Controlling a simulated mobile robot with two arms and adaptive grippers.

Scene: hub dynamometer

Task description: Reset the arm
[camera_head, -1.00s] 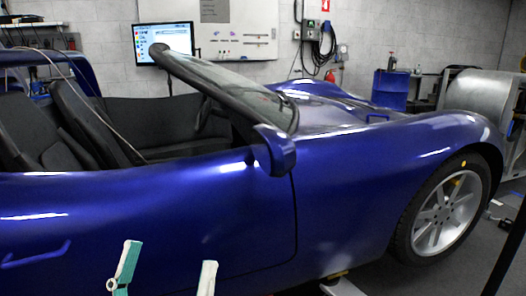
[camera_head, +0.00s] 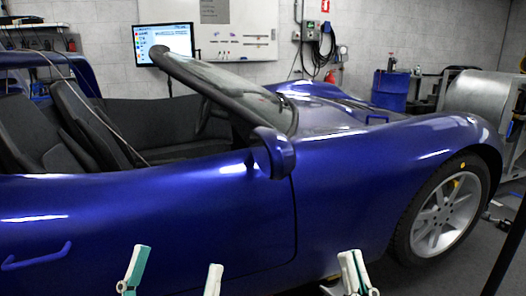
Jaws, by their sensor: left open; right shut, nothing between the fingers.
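My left gripper (camera_head: 177,262) is at the bottom edge, left of the middle, in front of the blue car's door. Its two pale fingers with green inner faces stand wide apart and point up, with nothing between them. My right gripper (camera_head: 352,258) is at the bottom edge, right of the middle, in front of the lower side of the car. Its fingers are together and hold nothing. Only the finger ends of both grippers show; the arms behind them are out of the picture.
The open-topped blue car (camera_head: 340,190) fills the width in front of me, with its side mirror (camera_head: 272,152) sticking out toward me. A wheel (camera_head: 440,213) is at the right. Behind stand a monitor (camera_head: 164,44), a blue drum (camera_head: 390,90) and a metal roller (camera_head: 478,96).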

